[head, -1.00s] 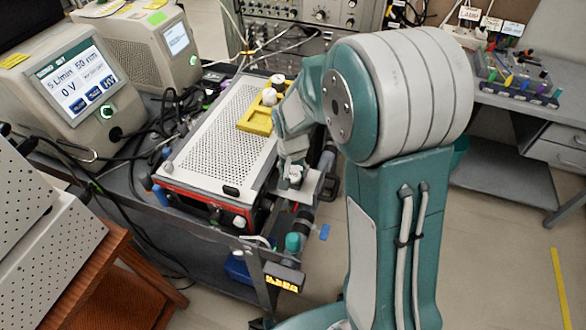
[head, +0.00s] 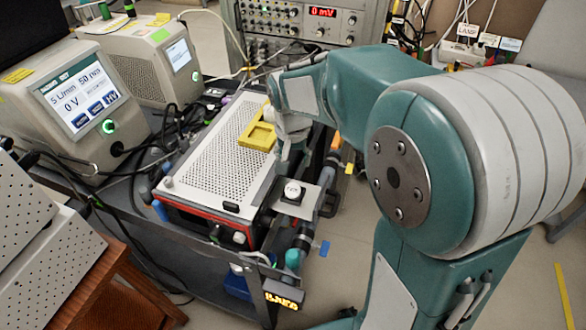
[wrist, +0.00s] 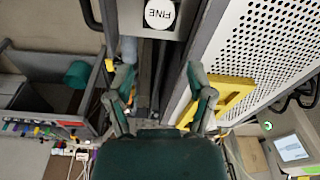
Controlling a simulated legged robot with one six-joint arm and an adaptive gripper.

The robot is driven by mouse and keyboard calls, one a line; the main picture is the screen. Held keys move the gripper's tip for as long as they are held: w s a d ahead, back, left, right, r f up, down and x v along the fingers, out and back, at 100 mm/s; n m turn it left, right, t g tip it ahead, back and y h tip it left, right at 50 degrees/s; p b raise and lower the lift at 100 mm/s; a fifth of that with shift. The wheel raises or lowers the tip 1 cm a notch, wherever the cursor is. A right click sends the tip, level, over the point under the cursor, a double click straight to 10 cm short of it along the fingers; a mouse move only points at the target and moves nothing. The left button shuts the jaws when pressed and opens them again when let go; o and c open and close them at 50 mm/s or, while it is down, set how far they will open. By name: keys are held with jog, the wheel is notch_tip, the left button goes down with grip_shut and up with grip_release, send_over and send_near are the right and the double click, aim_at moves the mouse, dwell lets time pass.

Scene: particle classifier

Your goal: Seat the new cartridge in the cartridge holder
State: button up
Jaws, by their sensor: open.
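The cartridge, with a round white top marked FINE (wrist: 159,14), sits in the grey cartridge holder (wrist: 129,14) at the top of the wrist view. In the head view the white top (head: 293,190) shows on the holder plate (head: 315,197) at the right side of the cart. It looks level; its lower part is hidden, so I cannot tell how deep it sits. My gripper (wrist: 160,78) is open and empty, apart from the cartridge. In the head view my gripper (head: 284,152) is just behind the holder, partly hidden by my arm.
A yellow tray (head: 258,136) lies on the perforated white lid of the instrument (head: 205,150), left of my gripper; it also shows in the wrist view (wrist: 232,92). Two monitor units stand at the left. A rack (head: 290,25) stands behind. Open floor lies right of the cart.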

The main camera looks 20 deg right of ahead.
aim_at(293, 187)
jog(key=shift+o, duration=0.3)
jog(key=shift+r, duration=0.2)
jog(key=shift+w+a+f+g, duration=0.1)
jog(key=shift+a+f+g, duration=0.1)
jog(key=shift+f+g, duration=0.2)
jog(key=shift+w+a+f+g, duration=0.1)
jog(key=shift+a+f+g, duration=0.05)
jog(key=shift+f+g, duration=0.2)
jog(key=f, duration=1)
jog(key=shift+s+d+f, duration=0.1)
jog(key=shift+d+f, duration=0.05)
jog(key=shift+d, duration=0.2)
grip_shut()
